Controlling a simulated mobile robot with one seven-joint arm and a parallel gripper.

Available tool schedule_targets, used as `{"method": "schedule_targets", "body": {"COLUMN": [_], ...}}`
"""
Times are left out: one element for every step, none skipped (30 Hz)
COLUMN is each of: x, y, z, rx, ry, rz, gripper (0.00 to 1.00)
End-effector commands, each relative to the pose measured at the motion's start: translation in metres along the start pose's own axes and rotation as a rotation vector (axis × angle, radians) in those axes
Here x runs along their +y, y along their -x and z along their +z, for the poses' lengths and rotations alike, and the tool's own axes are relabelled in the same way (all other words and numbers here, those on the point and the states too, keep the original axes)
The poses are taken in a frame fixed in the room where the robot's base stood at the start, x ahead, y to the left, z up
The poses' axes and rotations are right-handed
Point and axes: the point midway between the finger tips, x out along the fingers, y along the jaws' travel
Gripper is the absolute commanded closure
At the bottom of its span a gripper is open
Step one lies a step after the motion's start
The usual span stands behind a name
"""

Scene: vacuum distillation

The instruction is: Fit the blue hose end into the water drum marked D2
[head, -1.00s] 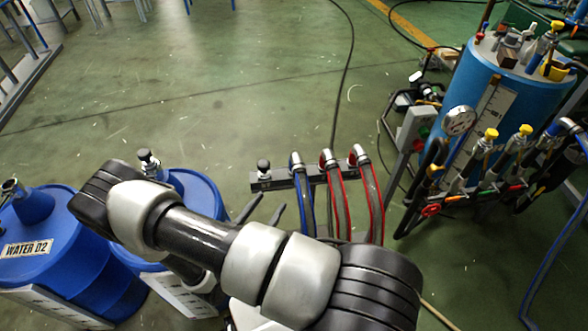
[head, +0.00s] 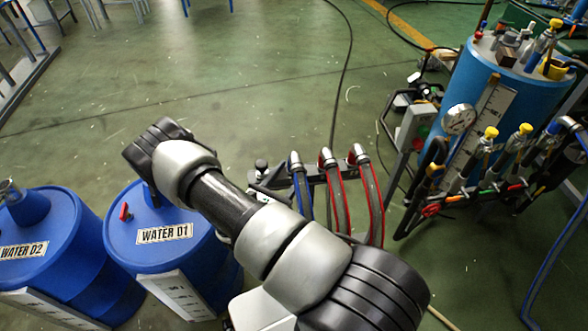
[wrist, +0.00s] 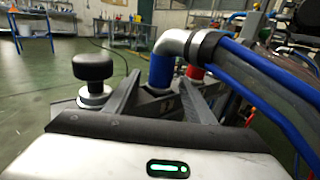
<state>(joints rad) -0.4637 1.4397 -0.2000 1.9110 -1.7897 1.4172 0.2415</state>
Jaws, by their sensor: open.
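The blue hose (head: 304,190) stands at the left end of a row of hoses on a dark rack, its metal elbow (head: 294,160) on top. In the wrist view, its blue end (wrist: 161,70) points down below a silver elbow (wrist: 175,42). My gripper (wrist: 160,98) is open, its fingers on either side of the blue end in that picture; I cannot tell whether they touch it. The head view mostly hides the gripper behind my arm. The blue water drum D2 (head: 68,237) stands at the far left, with a raised blue neck (head: 28,207) and metal fitting on top.
The drum marked D1 (head: 150,255) stands right of D2, partly behind my arm. A black knob (wrist: 92,66) stands left of the fingers. Red hoses (head: 372,200) stand right of the blue one. A blue vessel with valves (head: 515,100) is at right. Open floor lies behind.

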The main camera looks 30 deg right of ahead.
Motion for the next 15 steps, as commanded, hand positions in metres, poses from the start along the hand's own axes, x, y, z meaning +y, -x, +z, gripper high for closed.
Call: {"method": "schedule_targets", "body": {"x": [0.0001, 0.0002, 0.0003, 0.0003, 0.0003, 0.0003, 0.0003, 0.0003, 0.0003, 0.0003, 0.0003, 0.0003, 0.0003, 0.0003, 0.0002], "y": [-0.0013, -0.0015, -0.0015, -0.0013, -0.0013, -0.0012, -0.0012, -0.0011, -0.0011, -0.0011, -0.0010, -0.0010, -0.0010, -0.0009, -0.0009], "z": [0.0000, 0.0001, 0.0002, 0.0002, 0.0003, 0.0003, 0.0003, 0.0003, 0.0003, 0.0002, 0.0002, 0.0002, 0.0002, 0.0002, 0.0002], "rx": [0.000, 0.000, 0.000, 0.000, 0.000, 0.000, 0.000, 0.000, 0.000, 0.000, 0.000, 0.000, 0.000, 0.000, 0.000], "ry": [0.000, 0.000, 0.000, 0.000, 0.000, 0.000, 0.000, -0.001, -0.001, -0.001, -0.001, -0.001, -0.001, -0.001, -0.001], "rz": [0.000, 0.000, 0.001, 0.001, 0.001, 0.001, 0.000, 0.001, 0.000, 0.000, 0.000, 0.000, 0.000, 0.000, 0.000], "gripper": [0.50, 0.50, 0.50, 0.50, 0.50, 0.50, 0.54, 0.59, 0.66, 0.71, 0.76, 0.83, 0.88, 0.93, 0.99]}}
